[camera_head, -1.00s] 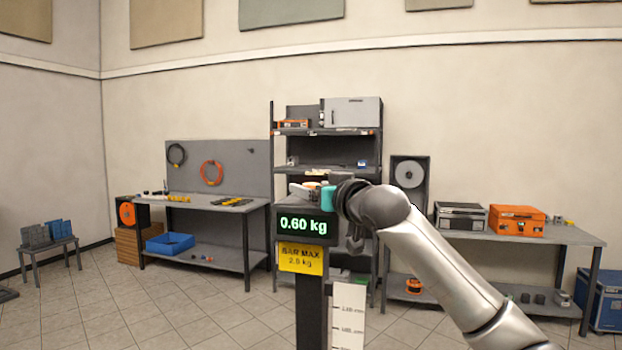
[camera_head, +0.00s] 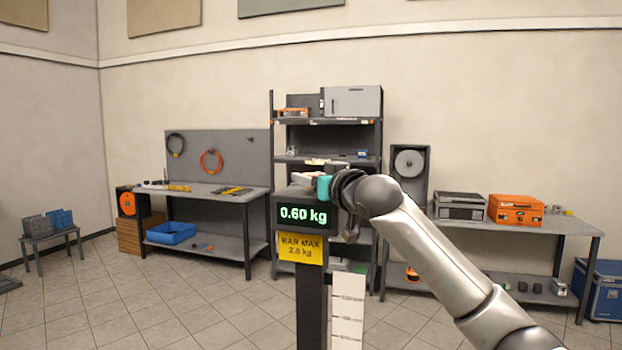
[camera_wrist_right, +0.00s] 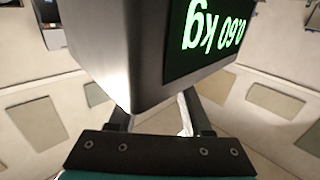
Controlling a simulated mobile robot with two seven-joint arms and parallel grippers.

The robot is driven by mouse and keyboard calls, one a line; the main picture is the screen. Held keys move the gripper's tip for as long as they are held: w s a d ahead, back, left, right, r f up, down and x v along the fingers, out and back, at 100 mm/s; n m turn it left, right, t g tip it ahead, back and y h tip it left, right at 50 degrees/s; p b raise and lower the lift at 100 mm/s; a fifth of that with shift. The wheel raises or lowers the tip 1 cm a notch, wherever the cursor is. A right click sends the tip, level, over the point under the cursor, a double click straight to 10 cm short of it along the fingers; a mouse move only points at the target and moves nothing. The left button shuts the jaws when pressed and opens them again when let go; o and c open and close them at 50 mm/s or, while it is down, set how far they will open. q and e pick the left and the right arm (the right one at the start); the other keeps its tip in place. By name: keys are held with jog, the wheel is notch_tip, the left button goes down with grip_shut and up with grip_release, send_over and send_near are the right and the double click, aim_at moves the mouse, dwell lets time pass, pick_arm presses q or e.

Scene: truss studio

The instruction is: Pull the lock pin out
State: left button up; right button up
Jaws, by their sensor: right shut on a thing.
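A dark post (camera_head: 312,300) stands in front of me in the head view. My left gripper is not in view.
A white scale strip (camera_head: 347,310) hangs beside the post. Behind stand a workbench (camera_head: 215,193) with a blue bin (camera_head: 171,233), a shelf rack (camera_head: 325,122) and a right bench (camera_head: 545,226) with an orange case (camera_head: 516,209).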

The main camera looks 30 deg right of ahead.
grip_shut()
dwell(0.8)
